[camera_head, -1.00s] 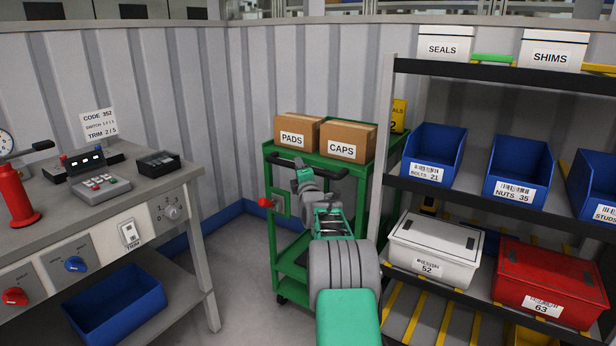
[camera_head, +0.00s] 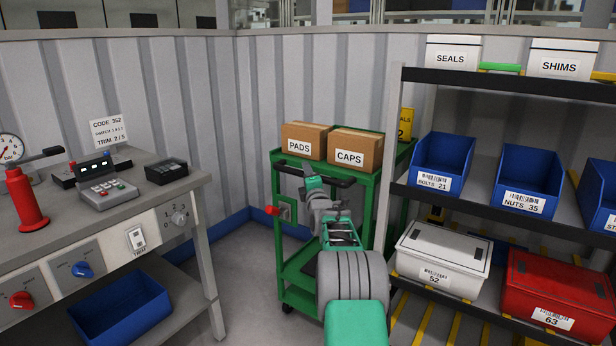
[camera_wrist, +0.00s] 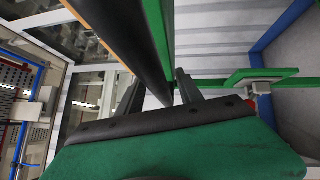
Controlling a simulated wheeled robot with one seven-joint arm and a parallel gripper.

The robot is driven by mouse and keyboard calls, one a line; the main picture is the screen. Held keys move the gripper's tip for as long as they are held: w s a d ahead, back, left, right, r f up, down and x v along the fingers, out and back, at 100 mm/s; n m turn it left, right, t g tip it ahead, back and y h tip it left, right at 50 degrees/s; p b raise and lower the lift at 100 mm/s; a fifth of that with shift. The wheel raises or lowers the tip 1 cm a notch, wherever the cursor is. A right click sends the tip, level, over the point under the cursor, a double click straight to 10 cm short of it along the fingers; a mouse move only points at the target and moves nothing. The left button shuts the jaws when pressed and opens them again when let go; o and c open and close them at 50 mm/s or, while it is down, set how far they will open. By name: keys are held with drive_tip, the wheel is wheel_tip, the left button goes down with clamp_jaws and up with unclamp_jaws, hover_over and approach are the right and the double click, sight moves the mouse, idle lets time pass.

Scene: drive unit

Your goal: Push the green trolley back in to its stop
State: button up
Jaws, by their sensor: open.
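The green trolley (camera_head: 294,265) stands in the corner between the wall and the shelf rack. It carries two cardboard boxes, PADS (camera_head: 303,140) and CAPS (camera_head: 355,150), on its top. Its black handle bar (camera_head: 330,180) crosses its near side. A red knob (camera_head: 272,211) sticks out at its left side, by a green bracket. My gripper (camera_head: 310,172) is at the handle's left part. In the wrist view my gripper's fingers (camera_wrist: 158,92) are apart, with a long dark bar, seemingly the handle, running between them. I cannot tell whether they touch it. My arm hides part of the trolley's front.
The workbench (camera_head: 185,185) with switches and a red pump lever is at left. The shelf rack (camera_head: 398,190) with blue bins and lidded boxes is close at the trolley's right. Bare floor (camera_head: 235,275) lies between bench and trolley.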

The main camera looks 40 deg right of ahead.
drive_tip(key=v, duration=0.8)
drive_tip(key=shift+p, duration=0.4)
drive_tip(key=shift+w, duration=0.1)
drive_tip(key=a+r+m+g+y+p, duration=0.2)
drive_tip(key=a+r+p, duration=0.35)
drive_tip(key=a, duration=0.25)
drive_tip(key=a+r+m+g+y+p, duration=0.1)
drive_tip(key=a+r+y+p, duration=0.25)
drive_tip(key=a+p, duration=0.35)
drive_tip(key=s+a+r+m+g+y+p, duration=0.1)
drive_tip(key=s+a+r+m+g+p, duration=0.1)
drive_tip(key=s+a+p, duration=0.3)
drive_tip(key=s+a+r+m+g+p, duration=0.1)
drive_tip(key=s+a+r+g, duration=0.15)
drive_tip(key=a, duration=0.45)
drive_tip(key=s+a+m+g+p, duration=0.3)
drive_tip(key=s+a+m+p, duration=0.1)
drive_tip(key=s, duration=0.9)
drive_tip(key=s+a+r+m+g+y+p, duration=0.1)
drive_tip(key=s+a+m+g+p, duration=0.3)
drive_tip(key=s+a, duration=0.5)
drive_tip(key=s+p, duration=0.2)
drive_tip(key=s, duration=0.3)
drive_tip(key=shift+r+m+p, duration=0.2)
drive_tip(key=shift+m+p, duration=0.15)
drive_tip(key=shift+m, duration=0.05)
